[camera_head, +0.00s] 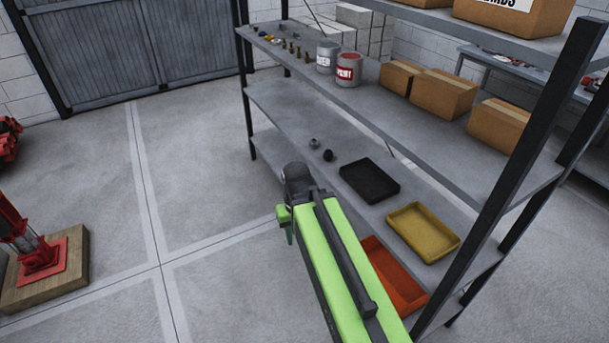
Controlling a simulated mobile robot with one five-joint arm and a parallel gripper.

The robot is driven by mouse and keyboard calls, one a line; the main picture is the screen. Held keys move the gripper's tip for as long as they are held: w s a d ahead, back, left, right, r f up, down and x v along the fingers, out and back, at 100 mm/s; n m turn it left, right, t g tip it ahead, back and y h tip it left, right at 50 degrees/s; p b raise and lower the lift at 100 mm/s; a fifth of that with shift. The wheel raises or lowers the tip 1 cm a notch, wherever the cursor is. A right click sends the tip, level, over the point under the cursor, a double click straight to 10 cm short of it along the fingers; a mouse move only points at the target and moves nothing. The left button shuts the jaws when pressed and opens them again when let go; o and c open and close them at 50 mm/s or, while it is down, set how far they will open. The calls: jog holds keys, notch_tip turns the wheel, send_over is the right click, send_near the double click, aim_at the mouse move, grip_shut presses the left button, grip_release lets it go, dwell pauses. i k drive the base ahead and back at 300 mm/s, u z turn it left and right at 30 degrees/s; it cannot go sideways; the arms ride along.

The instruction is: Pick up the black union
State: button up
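A small black fitting (328,155), which looks like the black union, sits on the middle shelf (290,115) of the rack. A small grey fitting (314,143) stands just behind it, to its left. My green arm reaches up from the bottom right. Its dark far end is in front of the shelf, left of and below the black fitting in the picture. I see no gripper fingers; they are hidden by the arm or out of sight.
A black tray (369,181) and a yellow tray (424,231) lie right of the fittings; an orange bin (393,273) is lower. The upper shelf holds paint cans (348,69) and cardboard boxes (443,93). A red device (38,257) stands at left. Floor between is clear.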

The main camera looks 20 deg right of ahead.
aim_at(329, 155)
jog(key=z, duration=0.35)
jog(key=k, duration=0.35)
jog(key=u, duration=1.3)
jog(key=i, duration=0.95)
jog(key=z, duration=0.45)
jog(key=i, duration=1.05)
jog(key=z, duration=0.7)
